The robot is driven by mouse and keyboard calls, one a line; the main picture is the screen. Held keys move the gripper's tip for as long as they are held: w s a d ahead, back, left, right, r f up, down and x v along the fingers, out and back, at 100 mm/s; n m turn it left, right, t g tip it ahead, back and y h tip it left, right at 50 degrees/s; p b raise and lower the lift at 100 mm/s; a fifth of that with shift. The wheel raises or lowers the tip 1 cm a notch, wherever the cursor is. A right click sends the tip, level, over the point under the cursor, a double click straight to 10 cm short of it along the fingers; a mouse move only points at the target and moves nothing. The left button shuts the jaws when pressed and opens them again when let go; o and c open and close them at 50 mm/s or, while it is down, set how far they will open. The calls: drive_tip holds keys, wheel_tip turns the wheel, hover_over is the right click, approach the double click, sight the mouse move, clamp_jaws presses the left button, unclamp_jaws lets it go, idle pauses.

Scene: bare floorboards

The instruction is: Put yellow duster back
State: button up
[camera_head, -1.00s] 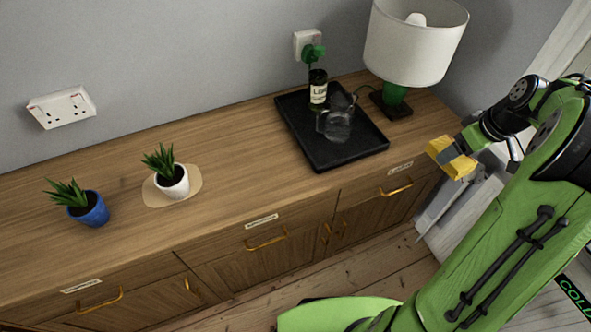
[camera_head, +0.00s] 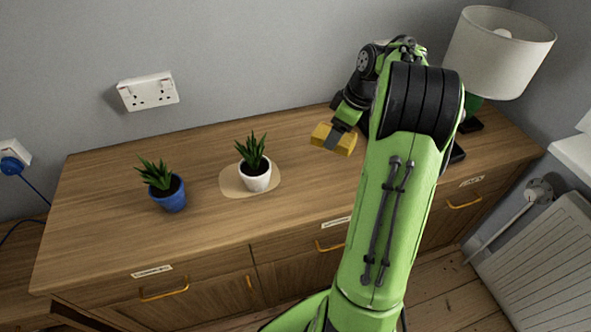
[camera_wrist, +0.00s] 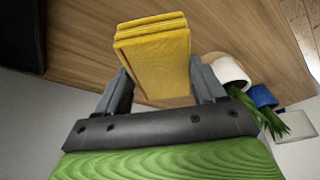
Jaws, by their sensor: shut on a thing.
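The yellow duster (camera_head: 323,134) is a folded yellow block held in my gripper (camera_head: 338,140), above the wooden sideboard (camera_head: 215,235), to the right of the white-potted plant. In the wrist view the duster (camera_wrist: 153,55) sits between the two grey fingers of my gripper (camera_wrist: 160,88), which are shut on it. The sideboard top shows behind it. The sideboard's drawers have brass handles and small white labels, too small to read. All the drawers in view are closed.
A plant in a white pot (camera_head: 256,180) stands on a pale mat (camera_head: 233,189). A plant in a blue pot (camera_head: 168,193) stands to its left. A lamp (camera_head: 498,50) stands at the right end. My arm hides most of the black tray (camera_head: 457,154). The front left top is clear.

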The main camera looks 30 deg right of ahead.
wheel_tip(320, 180, down, 10)
drive_tip(key=b, duration=0.4)
drive_tip(key=shift+s+d, duration=0.1)
drive_tip(key=shift+d, duration=0.05)
drive_tip(key=shift+f, duration=0.1)
drive_tip(key=o, duration=1)
